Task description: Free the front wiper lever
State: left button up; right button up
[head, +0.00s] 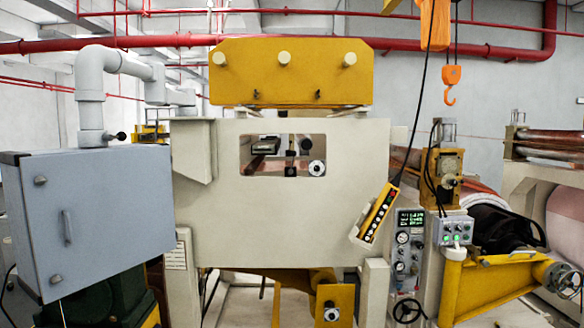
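A large cream machine frame (300,225) stands in the middle of the head view. Its window shows dark fittings and a round silver knob (317,168). A second round knob (331,312) sits on a yellow bracket below the frame. A short lever with a black ball end (118,136) shows beside the grey pipe at left. I cannot tell which part is the front wiper lever. Neither of my grippers is in view.
A grey cabinet (100,215) stands at left. A yellow pendant control (378,213) hangs right of centre, near a gauge panel (408,240). An orange hook (450,85) hangs above. A yellow stand with a handwheel (562,280) is at right.

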aim_at(290, 172)
jog(key=z, duration=0.65)
jog(key=i, duration=1.75)
jog(key=u, duration=0.95)
